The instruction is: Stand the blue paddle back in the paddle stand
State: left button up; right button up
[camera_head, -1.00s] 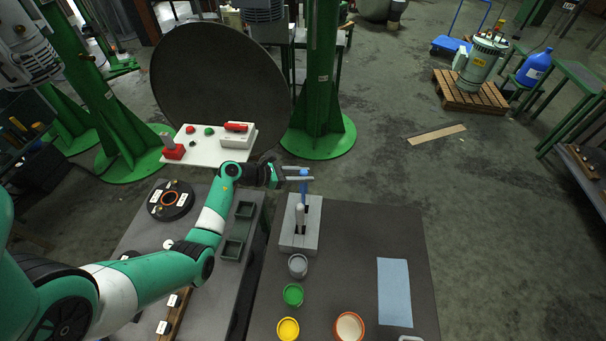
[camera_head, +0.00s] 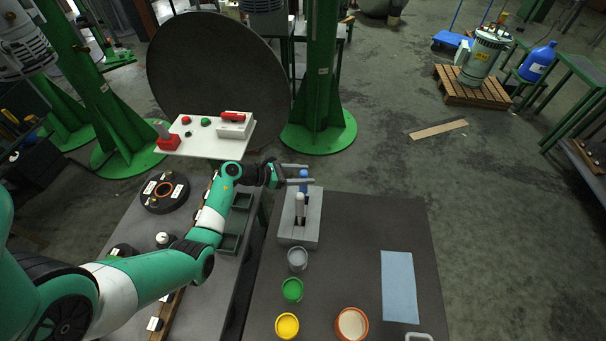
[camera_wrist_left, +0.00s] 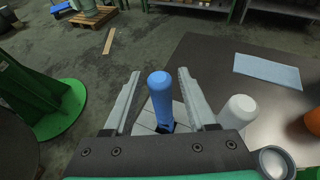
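The blue paddle (camera_head: 303,175) stands upright in the rear slot of the grey paddle stand (camera_head: 312,222). In the left wrist view the blue paddle (camera_wrist_left: 161,98) shows as a blue handle going down into a dark slot. My left gripper (camera_head: 300,173) is open around the top of the handle. In the left wrist view its fingers (camera_wrist_left: 160,98) are spread, with a gap on each side of the handle. A white-grey paddle (camera_head: 299,207) stands in the front slot. My right gripper is not in view.
A grey cup (camera_head: 297,259), a green cup (camera_head: 291,290) and a yellow cup (camera_head: 287,326) stand in front of the stand. An orange-rimmed bowl (camera_head: 351,325) and a blue cloth (camera_head: 400,287) lie to the right. Bare tabletop (camera_head: 360,225) lies right of the stand.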

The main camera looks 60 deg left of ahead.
pick_arm(q)
jog(key=shift+o, duration=0.4)
jog(key=shift+s+r, duration=0.1)
jog(key=shift+s, duration=0.15)
jog(key=p+v, duration=0.1)
jog(key=v, duration=1)
